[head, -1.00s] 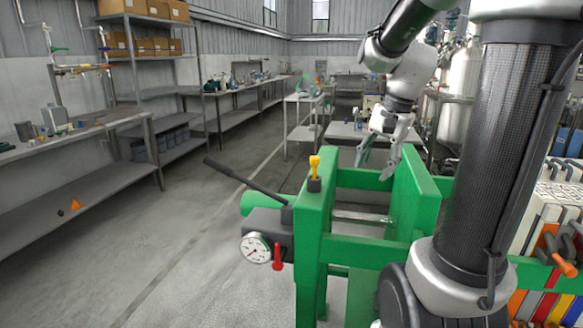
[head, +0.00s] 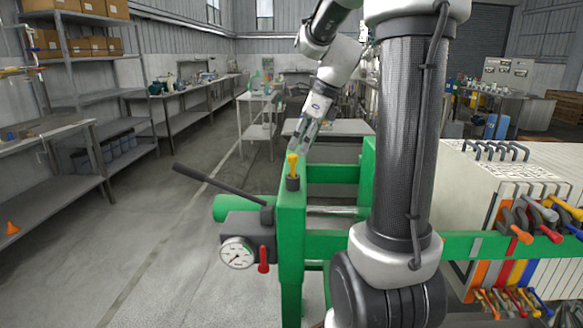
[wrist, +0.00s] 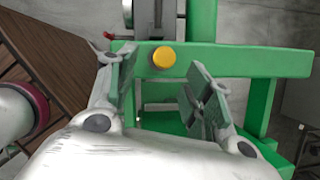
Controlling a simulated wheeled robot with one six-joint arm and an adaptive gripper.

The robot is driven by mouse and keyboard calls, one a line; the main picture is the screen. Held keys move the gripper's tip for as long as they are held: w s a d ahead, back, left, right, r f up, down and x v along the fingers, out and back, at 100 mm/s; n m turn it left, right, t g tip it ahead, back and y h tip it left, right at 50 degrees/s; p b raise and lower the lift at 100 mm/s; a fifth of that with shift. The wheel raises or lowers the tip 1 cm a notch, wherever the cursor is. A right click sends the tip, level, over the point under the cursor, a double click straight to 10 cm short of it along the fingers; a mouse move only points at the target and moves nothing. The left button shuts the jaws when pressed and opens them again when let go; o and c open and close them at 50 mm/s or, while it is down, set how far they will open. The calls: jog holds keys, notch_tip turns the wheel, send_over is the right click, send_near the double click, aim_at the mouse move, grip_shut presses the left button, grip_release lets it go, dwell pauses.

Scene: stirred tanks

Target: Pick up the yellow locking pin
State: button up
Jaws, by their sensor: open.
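The yellow locking pin (head: 292,165) stands upright in a dark socket (head: 292,184) on top of the green frame's near left post (head: 291,225). In the wrist view its round yellow head (wrist: 163,58) shows from above, ahead of and between the two fingers. My gripper (head: 303,141) is open and empty, just above and beyond the pin in the head view, pointing down towards it. Its two fingers (wrist: 160,92) are spread apart in the wrist view. I see no contact between fingers and pin.
A black lever (head: 222,186), a pressure gauge (head: 237,253) and a red handle (head: 263,260) sit on the left of the frame. Green cross bars (head: 332,172) run right from the post. A cream filter plate stack (head: 500,185) stands at right. The floor at left is open.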

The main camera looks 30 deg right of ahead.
aim_at(293, 155)
jog(key=x, duration=0.3)
jog(key=w+x, duration=0.1)
jog(key=x, duration=0.2)
jog(key=shift+a, duration=0.15)
jog(key=c, duration=1.1)
